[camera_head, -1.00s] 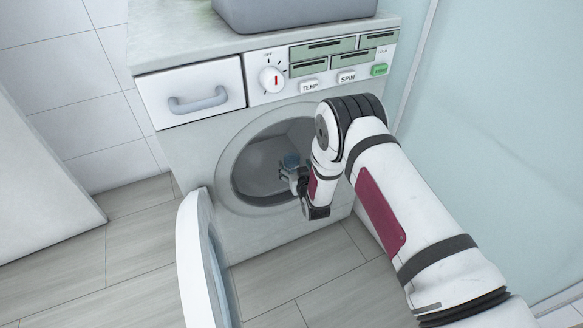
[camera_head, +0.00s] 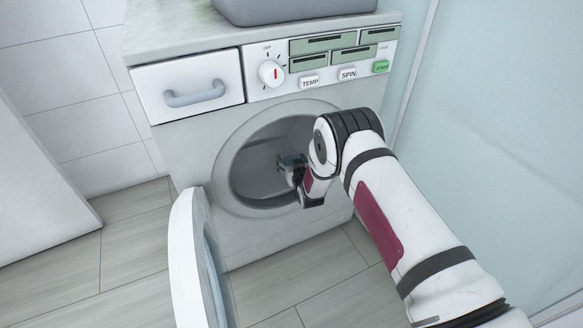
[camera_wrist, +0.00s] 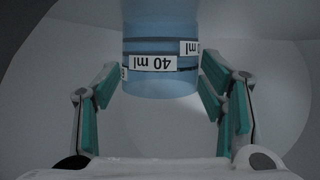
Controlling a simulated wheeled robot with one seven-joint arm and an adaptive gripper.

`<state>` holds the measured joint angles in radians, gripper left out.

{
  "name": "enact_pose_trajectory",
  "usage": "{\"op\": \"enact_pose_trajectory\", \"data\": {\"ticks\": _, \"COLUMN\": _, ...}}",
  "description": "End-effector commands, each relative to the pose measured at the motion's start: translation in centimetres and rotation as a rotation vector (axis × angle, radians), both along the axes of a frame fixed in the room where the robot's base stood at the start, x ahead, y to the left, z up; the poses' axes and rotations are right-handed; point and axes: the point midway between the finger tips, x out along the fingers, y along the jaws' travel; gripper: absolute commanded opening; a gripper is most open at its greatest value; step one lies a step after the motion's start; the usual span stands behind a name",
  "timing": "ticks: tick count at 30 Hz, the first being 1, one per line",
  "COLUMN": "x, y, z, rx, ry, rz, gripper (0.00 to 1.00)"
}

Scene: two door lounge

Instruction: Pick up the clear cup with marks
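The clear cup with marks (camera_wrist: 160,45) shows in the wrist view as a bluish see-through cylinder with dark bands and white "40 ml" labels; its top is cut off by the frame edge. My gripper (camera_wrist: 162,92) is open, with a green-padded finger on each side of the cup and a gap that I cannot judge exactly. In the head view my gripper (camera_head: 287,163) reaches into the washing machine drum (camera_head: 258,178). A small bluish patch of the cup (camera_head: 291,158) shows at the fingers, mostly hidden.
The washing machine (camera_head: 185,165) has its round door (camera_head: 187,250) swung open at the left. The rim of the opening (camera_head: 222,180) surrounds my wrist. A grey basin (camera_head: 290,10) stands on top. A pale glass panel (camera_head: 490,130) is at the right.

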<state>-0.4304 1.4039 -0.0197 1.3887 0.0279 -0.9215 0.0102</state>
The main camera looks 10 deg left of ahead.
Motion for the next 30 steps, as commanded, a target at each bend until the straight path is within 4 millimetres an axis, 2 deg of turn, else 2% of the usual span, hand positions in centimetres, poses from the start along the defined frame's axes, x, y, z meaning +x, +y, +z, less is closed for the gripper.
{"op": "enact_pose_trajectory", "data": {"ticks": 1, "x": 0.0, "y": 0.0, "z": 0.0, "rx": 0.0, "ry": 0.0, "rz": 0.0, "gripper": 0.46}}
{"op": "enact_pose_trajectory", "data": {"ticks": 3, "x": 0.0, "y": 0.0, "z": 0.0, "rx": 0.0, "ry": 0.0, "rz": 0.0, "gripper": 0.3}}
{"op": "enact_pose_trajectory", "data": {"ticks": 17, "x": 0.0, "y": 0.0, "z": 0.2, "rx": 0.0, "ry": 0.001, "rz": 0.0, "gripper": 0.29}}
{"op": "enact_pose_trajectory", "data": {"ticks": 23, "x": 0.0, "y": 0.0, "z": 1.6, "rx": 0.001, "ry": 0.0, "rz": 0.0, "gripper": 0.29}}
{"op": "enact_pose_trajectory", "data": {"ticks": 29, "x": 0.0, "y": 0.0, "z": 4.1, "rx": 0.001, "ry": -0.001, "rz": 0.0, "gripper": 0.29}}
{"op": "enact_pose_trajectory", "data": {"ticks": 30, "x": -1.1, "y": 0.0, "z": 3.8, "rx": -0.001, "ry": 0.005, "rz": 0.002, "gripper": 0.29}}
